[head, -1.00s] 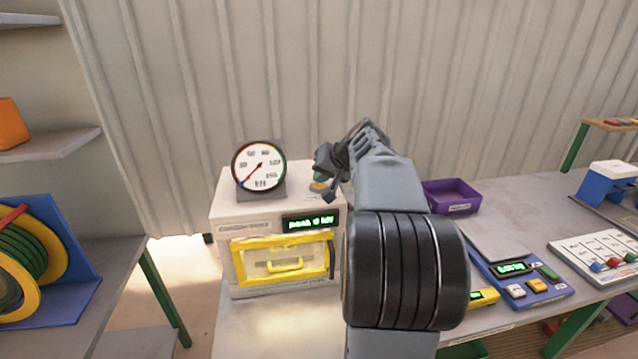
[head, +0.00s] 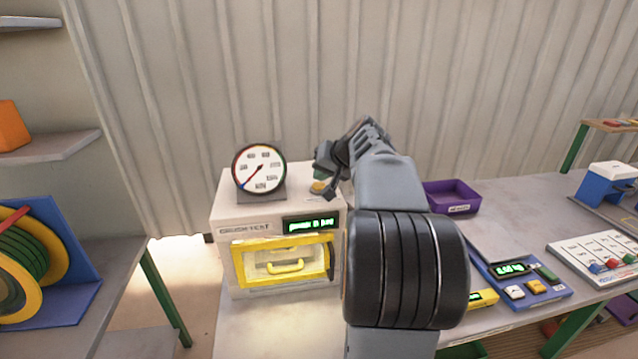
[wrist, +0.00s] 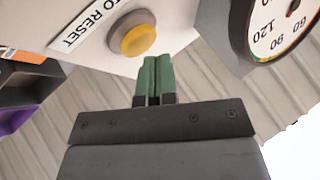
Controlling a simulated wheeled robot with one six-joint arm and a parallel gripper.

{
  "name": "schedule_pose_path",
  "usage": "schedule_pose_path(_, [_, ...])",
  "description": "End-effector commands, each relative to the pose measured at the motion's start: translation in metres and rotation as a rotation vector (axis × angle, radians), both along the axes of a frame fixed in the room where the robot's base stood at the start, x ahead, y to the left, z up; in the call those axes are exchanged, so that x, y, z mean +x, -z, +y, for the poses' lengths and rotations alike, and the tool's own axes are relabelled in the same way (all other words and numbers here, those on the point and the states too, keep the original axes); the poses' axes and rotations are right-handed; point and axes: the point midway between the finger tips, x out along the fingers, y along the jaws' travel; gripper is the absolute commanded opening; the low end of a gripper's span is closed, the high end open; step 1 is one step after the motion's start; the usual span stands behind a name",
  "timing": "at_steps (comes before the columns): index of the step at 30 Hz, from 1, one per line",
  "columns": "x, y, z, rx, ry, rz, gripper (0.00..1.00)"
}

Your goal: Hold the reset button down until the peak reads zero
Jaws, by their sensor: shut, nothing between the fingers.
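The white press (head: 226,230) stands on the table, with a round dial gauge (head: 259,168) on top and a yellow-framed door in front. Its green display (head: 311,224) is blurred; it seems to read "peak 0 kN". The yellow reset button (head: 318,187) is on the press top, right of the gauge. In the wrist view the button (wrist: 138,40) shows as a round yellow cap in a grey ring, beside a label ending "TO RESET". My gripper (head: 320,175) is shut and empty. Its green fingertips (wrist: 151,60) are close to the button and look just clear of it.
A purple bin (head: 452,197) is right of my arm. A blue scale (head: 521,279) with buttons and a panel of coloured knobs (head: 600,256) are further right. A cable reel (head: 28,262) is on the left shelf. My arm hides part of the table.

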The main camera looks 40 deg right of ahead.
Motion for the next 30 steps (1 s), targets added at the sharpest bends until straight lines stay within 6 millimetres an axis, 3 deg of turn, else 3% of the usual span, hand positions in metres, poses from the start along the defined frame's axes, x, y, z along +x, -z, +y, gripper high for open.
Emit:
schedule_pose_path(17, [0.000, -0.010, 0.000, -0.001, 0.000, -0.001, 0.00])
schedule_pose_path(30, [0.000, -0.049, 0.000, -0.001, 0.000, -0.002, 0.00])
